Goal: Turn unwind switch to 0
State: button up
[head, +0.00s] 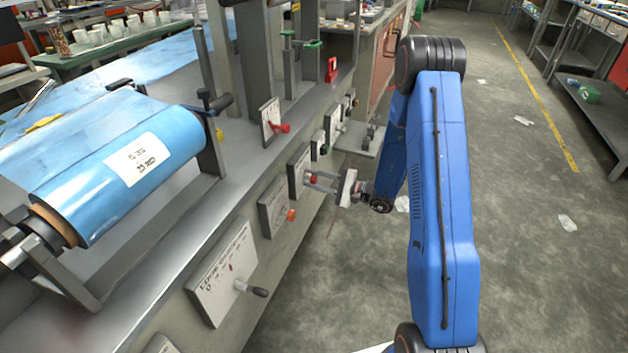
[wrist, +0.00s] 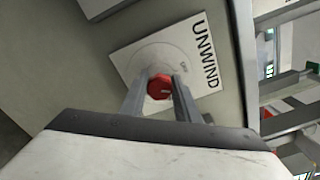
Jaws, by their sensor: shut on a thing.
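The unwind switch is a red knob (wrist: 159,87) on a white plate (wrist: 140,45) lettered "UNWIND" in the wrist view. My gripper (wrist: 160,92) has its two fingers on either side of the knob and is shut on it. In the head view my gripper (head: 314,182) reaches from the right to the plate on the machine's side, with the red knob (head: 312,180) between its fingertips. The knob's pointing direction and the "0" mark cannot be made out; small dial lettering is partly hidden by the fingers.
A panel with an orange knob (head: 291,215) and a white panel with a black-handled lever (head: 258,291) sit nearer on the machine's side. A red lever (head: 281,128) stands above. A blue film roll (head: 125,165) lies at left. The floor (head: 530,250) at right is mostly clear.

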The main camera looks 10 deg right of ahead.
jog(key=n, duration=0.5)
jog(key=shift+f+n, duration=0.1)
jog(key=shift+n, duration=0.3)
jog(key=shift+s+n, duration=0.1)
jog(key=shift+n, duration=0.2)
jog(key=o, duration=1)
jog(key=shift+o, duration=0.2)
jog(key=v, duration=1.7)
jog(key=shift+d, duration=0.2)
jog(key=shift+s, duration=0.1)
